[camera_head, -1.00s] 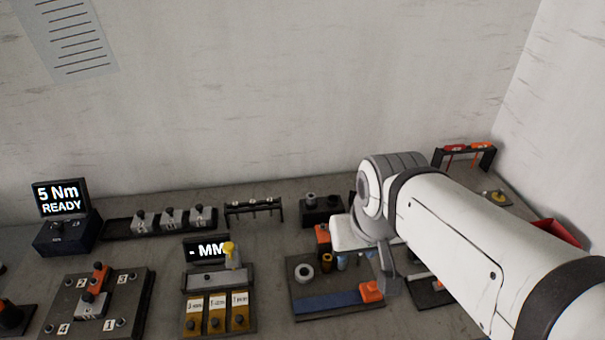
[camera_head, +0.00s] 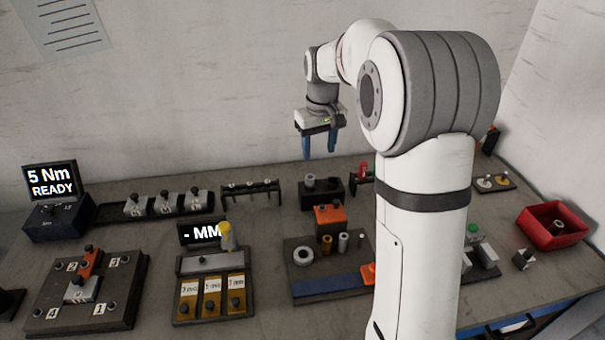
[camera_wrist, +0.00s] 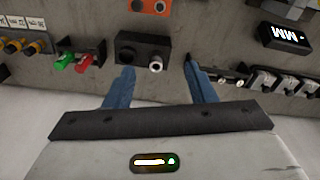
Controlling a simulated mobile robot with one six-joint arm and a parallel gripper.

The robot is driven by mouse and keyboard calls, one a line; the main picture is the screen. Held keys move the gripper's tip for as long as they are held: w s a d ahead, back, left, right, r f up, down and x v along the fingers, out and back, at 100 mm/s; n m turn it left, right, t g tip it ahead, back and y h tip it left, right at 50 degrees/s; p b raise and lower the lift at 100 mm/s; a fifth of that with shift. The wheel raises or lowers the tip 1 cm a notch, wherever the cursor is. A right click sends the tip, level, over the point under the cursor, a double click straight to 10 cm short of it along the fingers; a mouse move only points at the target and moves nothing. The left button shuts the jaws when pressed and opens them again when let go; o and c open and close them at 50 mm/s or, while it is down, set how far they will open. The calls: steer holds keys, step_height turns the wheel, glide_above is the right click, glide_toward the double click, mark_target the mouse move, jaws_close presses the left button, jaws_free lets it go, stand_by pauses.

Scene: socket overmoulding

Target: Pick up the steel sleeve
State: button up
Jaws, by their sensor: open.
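A grey metal sleeve (camera_head: 309,181), which looks like the steel sleeve, stands upright in a black two-place block (camera_head: 321,196) near the back wall. A darker cylinder (camera_head: 334,183) stands to its right. In the wrist view, which is upside down, the sleeve (camera_wrist: 156,65) shows its round open end, and the darker cylinder (camera_wrist: 126,52) is to its left. My gripper (camera_head: 320,150) hangs above the block, blue fingers pointing down, open and empty. In the wrist view the sleeve shows between the fingertips, apart from them.
A black rack (camera_head: 250,189) stands left of the block, and a red-topped fixture (camera_head: 362,172) to its right. An orange block (camera_head: 330,216) and a grey plate (camera_head: 300,290) with several small cylinders lie in front. My arm hides part of the bench.

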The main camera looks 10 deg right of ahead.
steer(key=b, duration=0.1)
glide_toward(310, 182)
steer(key=w, duration=0.2)
steer(key=shift+n+g, duration=0.4)
steer(key=f, duration=0.4)
steer(key=f+p, duration=0.1)
steer(key=f, duration=0.3)
steer(key=shift+w+d+f, duration=0.1)
steer(key=shift+w+f, duration=0.05)
steer(key=shift+w, duration=0.1)
steer(key=c, duration=0.9)
